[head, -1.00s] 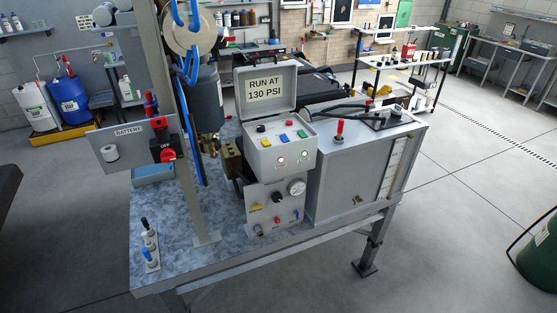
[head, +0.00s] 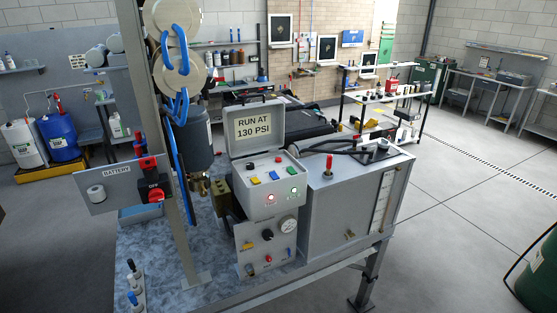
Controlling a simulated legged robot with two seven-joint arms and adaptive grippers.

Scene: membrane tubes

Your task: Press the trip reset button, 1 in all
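The control box (head: 271,204) stands on the bench with its lid (head: 256,127) raised; a label on the lid reads RUN AT 130 PSI. Its sloped top carries a black control (head: 253,166), a red button (head: 279,159), a yellow button (head: 257,180), a blue button (head: 273,175) and a green button (head: 291,170). The small lettering is too small to read surely, so I cannot tell which button is the trip reset. Neither of my grippers is in view.
Below the box, a panel holds a round gauge (head: 288,225) and a black knob (head: 267,235). A grey cabinet (head: 345,212) stands at its right. A post (head: 160,140), blue hose (head: 175,150) and battery panel (head: 112,188) stand at its left.

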